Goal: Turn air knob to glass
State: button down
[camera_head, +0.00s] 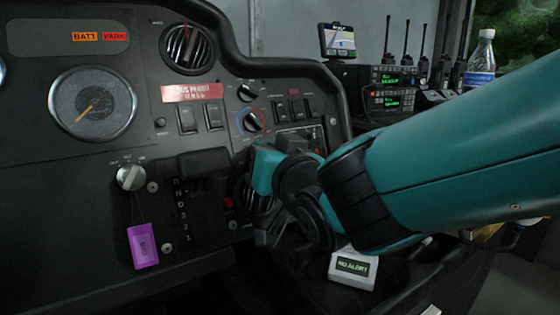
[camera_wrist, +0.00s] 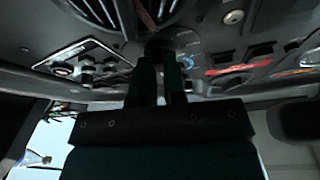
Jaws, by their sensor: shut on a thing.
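My gripper (camera_wrist: 160,60) reaches the dashboard, and its two fingers are closed around a dark round knob (camera_wrist: 159,43) in the wrist view. This knob sits between a round vent (camera_wrist: 156,10) and a dial with a blue arc. Its label and pointer direction cannot be read, so its setting cannot be told. In the head view my gripper (camera_head: 264,168) is at the panel below the temperature dial (camera_head: 250,121), and my own wrist and arm hide the held knob. Another black knob (camera_head: 248,92) sits above that dial.
A silver key switch (camera_head: 130,177) with a purple tag (camera_head: 143,245) is at lower left, beside the gear selector (camera_head: 205,190). Rocker switches (camera_head: 200,118) lie left of the knobs. A small "NO ALERT" display box (camera_head: 353,268) stands below my arm. Radios (camera_head: 392,87) stand behind it.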

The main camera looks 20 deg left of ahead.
jog(key=shift+r+m+t, duration=0.2)
jog(key=shift+m+t, duration=0.1)
jog(key=shift+m, duration=0.2)
jog(key=c, duration=1.2)
grip_release()
jog(key=shift+w, duration=0.1)
jog(key=shift+a+f, duration=0.1)
jog(key=shift+f, duration=0.05)
jog(key=v, duration=0.5)
jog(key=b+v, duration=0.1)
jog(key=v, duration=1.1)
jog(key=shift+s+r+b, duration=0.2)
jog(key=shift+r+b, duration=0.1)
